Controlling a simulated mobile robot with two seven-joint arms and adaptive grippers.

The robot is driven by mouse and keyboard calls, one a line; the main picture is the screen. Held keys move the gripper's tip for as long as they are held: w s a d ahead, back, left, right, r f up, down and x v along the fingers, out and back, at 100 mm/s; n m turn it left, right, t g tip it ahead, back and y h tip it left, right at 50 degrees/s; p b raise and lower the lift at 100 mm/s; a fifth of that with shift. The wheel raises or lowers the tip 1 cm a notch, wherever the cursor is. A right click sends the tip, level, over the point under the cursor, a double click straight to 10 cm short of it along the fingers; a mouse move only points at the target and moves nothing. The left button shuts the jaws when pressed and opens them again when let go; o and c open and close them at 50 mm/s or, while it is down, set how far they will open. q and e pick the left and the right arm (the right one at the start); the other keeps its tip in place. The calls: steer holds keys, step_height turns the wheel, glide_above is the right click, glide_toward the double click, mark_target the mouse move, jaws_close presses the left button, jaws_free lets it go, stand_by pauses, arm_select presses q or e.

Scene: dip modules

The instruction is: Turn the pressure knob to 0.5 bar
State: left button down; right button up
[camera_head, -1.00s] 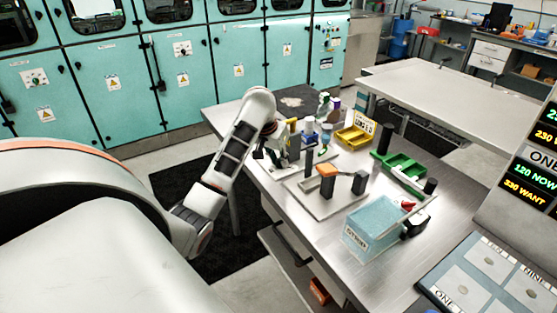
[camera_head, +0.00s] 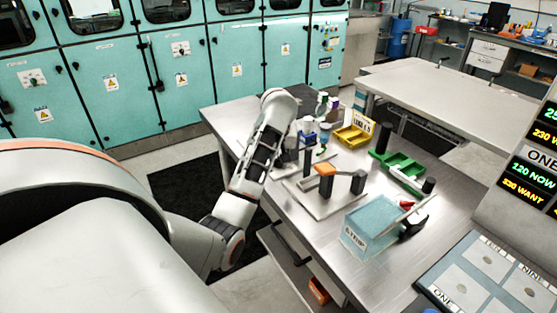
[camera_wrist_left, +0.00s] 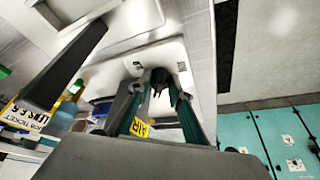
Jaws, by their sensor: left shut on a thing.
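My left gripper (camera_wrist_left: 160,92) shows in the left wrist view with its two fingers closed around a small black knob (camera_wrist_left: 157,77). The knob sits on a pale panel (camera_wrist_left: 135,62), and its pointer and scale are too small to read. A yellow label reading AIR (camera_wrist_left: 139,127) shows beside the left finger. In the head view my left arm (camera_head: 262,140) reaches over the left end of the metal bench and covers most of the gripper and the knob. My right gripper is in neither view.
The bench (camera_head: 310,240) holds a pale tray with an orange-topped block (camera_head: 326,169), a yellow bin (camera_head: 355,137), a green tray (camera_head: 400,162) and a translucent blue box (camera_head: 370,228). Small bottles stand close beside my left arm. The bench's front left corner is clear.

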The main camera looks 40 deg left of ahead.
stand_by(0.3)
arm_select(q)
steer(key=c, duration=1.8)
jaws_free()
steer(key=v, duration=0.6)
steer(key=shift+d+r, duration=0.15)
steer(key=shift+r, duration=0.05)
steer(key=shift+s+r, duration=0.2)
steer(key=shift+r, duration=0.3)
